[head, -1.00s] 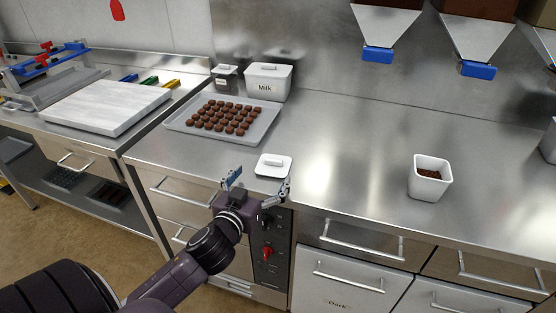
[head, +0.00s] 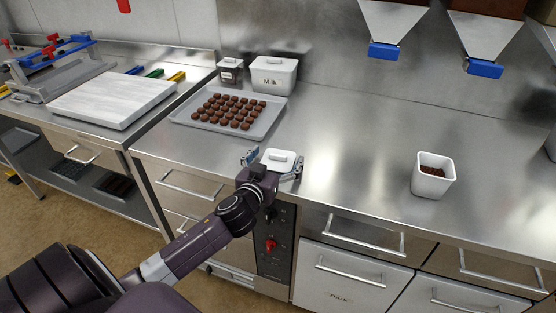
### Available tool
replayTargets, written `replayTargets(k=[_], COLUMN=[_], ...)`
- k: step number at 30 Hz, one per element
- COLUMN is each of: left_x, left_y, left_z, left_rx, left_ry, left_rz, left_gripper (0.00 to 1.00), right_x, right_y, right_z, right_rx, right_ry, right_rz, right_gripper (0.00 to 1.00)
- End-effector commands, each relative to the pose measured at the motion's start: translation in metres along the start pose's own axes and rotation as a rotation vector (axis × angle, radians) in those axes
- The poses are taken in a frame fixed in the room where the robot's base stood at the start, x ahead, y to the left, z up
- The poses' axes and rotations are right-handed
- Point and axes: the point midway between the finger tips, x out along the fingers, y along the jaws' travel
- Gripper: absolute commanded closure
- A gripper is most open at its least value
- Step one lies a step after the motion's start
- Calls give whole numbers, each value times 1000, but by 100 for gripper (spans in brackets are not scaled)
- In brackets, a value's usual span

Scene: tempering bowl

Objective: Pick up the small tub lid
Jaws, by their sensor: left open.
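The small tub lid (head: 280,159) is white and roughly square with a raised handle on top. It lies flat on the steel counter near the front edge. My left gripper (head: 272,160) is open, with one finger at the lid's left side and the other at its right side. I cannot tell whether either finger touches the lid. A small white open tub (head: 433,174) with brown pieces inside stands apart to the right. My right gripper is not in view.
A grey tray (head: 190,125) of chocolates lies behind the lid to the left. Dispensers with blue outlets (head: 384,50) hang at upper right. The counter (head: 350,140) between lid and tub is clear.

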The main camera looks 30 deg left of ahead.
Motion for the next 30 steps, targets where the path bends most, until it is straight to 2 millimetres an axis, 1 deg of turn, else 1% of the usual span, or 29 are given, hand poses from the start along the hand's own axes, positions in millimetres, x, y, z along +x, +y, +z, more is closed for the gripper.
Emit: replayTargets(k=[1,2,12,19,23,26,29,30], left_x=[0,0,0,0,-1,-2,-5,-6], left_y=[0,0,0,0,0,0,0,0], left_z=[0,0,0,-1,-7,-17,-34,-43], left_rx=[0,0,1,1,1,1,1,1], left_ry=[0,0,0,0,2,4,5,7], left_rz=[0,0,0,0,0,0,2,1], left_gripper=[10,13,50,50,50,50,50,50], right_x=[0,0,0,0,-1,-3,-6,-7], right_y=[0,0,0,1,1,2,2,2], right_z=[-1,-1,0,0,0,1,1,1], right_rx=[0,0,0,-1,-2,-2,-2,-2], right_ry=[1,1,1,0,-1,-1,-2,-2], right_rz=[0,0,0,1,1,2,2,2], right_gripper=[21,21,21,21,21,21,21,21])
